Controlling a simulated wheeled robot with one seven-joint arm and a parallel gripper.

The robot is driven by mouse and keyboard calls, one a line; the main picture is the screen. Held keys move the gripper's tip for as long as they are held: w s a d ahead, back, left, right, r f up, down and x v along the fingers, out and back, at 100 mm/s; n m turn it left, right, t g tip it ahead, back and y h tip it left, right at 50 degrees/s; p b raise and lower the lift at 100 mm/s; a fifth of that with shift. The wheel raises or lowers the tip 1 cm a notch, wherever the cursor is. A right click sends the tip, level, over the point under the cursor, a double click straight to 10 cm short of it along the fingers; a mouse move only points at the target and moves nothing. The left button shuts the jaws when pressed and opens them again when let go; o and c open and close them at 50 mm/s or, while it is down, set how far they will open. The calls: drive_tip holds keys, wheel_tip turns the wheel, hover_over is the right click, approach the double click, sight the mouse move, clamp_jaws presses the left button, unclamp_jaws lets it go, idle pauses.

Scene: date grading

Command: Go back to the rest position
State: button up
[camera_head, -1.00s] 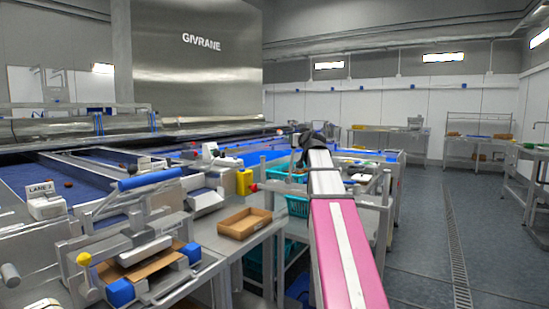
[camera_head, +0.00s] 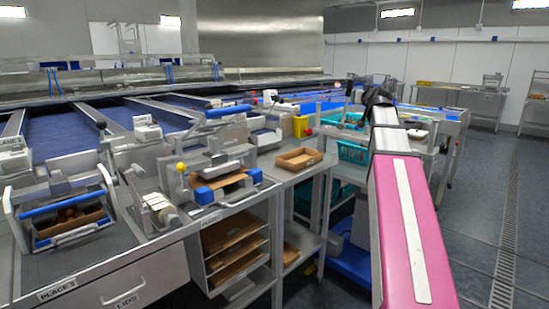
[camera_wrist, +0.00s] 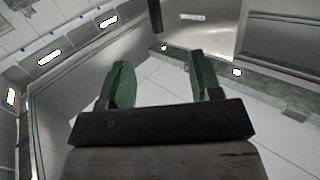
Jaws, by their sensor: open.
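My gripper shows in the wrist view (camera_wrist: 160,85) with its two green-padded fingers apart and nothing between them. The wrist camera looks toward the walls and ceiling lights of the room, with no table or item near the fingers. In the head view my pink and white arm reaches forward on the right, and its dark far end (camera_head: 377,97) stands above the bench area. The fingers cannot be made out in that view.
An open cardboard box (camera_head: 299,159) sits on a metal bench left of my arm. A clamp-like station (camera_head: 222,170) and a carton with brown contents (camera_head: 70,220) stand further left. The floor at right (camera_head: 480,190) is clear.

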drive_tip(key=s+a+f+g, duration=0.2)
drive_tip(key=a+f+g, duration=0.1)
drive_tip(key=f, duration=0.8)
drive_tip(key=s+a+f+g+y, duration=0.1)
drive_tip(key=s+a+f+g, duration=0.2)
drive_tip(key=f, duration=0.8)
drive_tip(key=s+a+f+g, duration=0.2)
drive_tip(key=a+f, duration=0.2)
drive_tip(key=f, duration=0.8)
drive_tip(key=s+a+f+g, duration=0.3)
drive_tip(key=s+f+g, duration=0.1)
drive_tip(key=s+f, duration=0.7)
drive_tip(key=s+a+f+g+h, duration=0.1)
drive_tip(key=s+a+f+g, duration=0.2)
drive_tip(key=s+f, duration=0.9)
wheel_tip(320, 180, down, 2)
drive_tip(key=shift+f+n+g, duration=0.2)
drive_tip(key=shift+n+g, duration=0.1)
drive_tip(key=shift+g, duration=0.7)
